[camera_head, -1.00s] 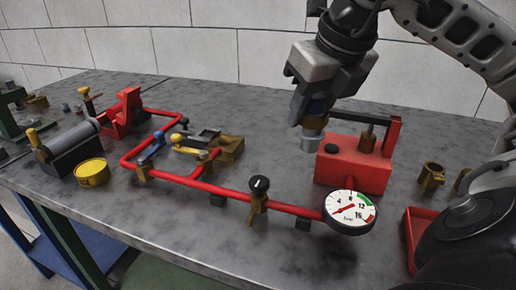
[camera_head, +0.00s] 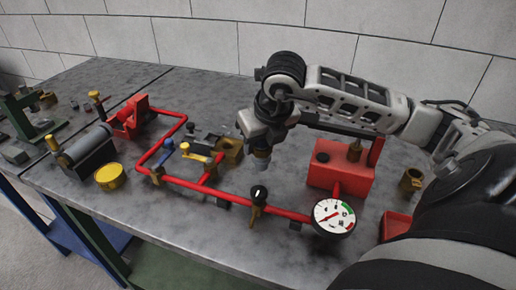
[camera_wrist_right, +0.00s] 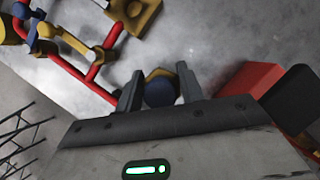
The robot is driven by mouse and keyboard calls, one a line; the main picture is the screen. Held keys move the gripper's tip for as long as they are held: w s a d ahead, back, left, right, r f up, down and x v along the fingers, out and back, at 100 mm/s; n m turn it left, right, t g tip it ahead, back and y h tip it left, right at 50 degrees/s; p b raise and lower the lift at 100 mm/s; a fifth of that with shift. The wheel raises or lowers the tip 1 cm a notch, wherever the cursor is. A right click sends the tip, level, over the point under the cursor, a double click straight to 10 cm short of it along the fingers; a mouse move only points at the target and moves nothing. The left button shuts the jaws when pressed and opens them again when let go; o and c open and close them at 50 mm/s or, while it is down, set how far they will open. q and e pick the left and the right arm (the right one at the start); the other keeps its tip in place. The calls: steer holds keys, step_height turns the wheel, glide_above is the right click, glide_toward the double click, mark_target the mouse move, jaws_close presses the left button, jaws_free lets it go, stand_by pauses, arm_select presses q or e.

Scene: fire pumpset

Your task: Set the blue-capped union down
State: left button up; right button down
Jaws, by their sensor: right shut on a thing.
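My right gripper (camera_head: 262,150) points down over the table, left of the red pump box. It is shut on the blue-capped union (camera_wrist_right: 160,92), which shows in the right wrist view as a dark blue round end with a brass hex edge between the two fingers. My left gripper is out of view.
The red pipe loop (camera_head: 180,183) with a yellow-handled valve (camera_head: 203,158) lies left of the gripper. A pressure gauge (camera_head: 334,217) and black-knobbed valve (camera_head: 258,197) are in front. The red pump box (camera_head: 340,178) stands right. Bare tabletop (camera_head: 215,95) lies behind.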

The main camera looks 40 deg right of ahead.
mark_target(258, 154)
steer(key=shift+w+f, duration=0.15)
steer(key=shift+w, duration=0.1)
steer(key=shift+w+f, duration=0.1)
steer(key=shift+f, duration=1.6)
steer(key=shift+f, duration=0.1)
steer(key=c, duration=0.9)
jaws_free()
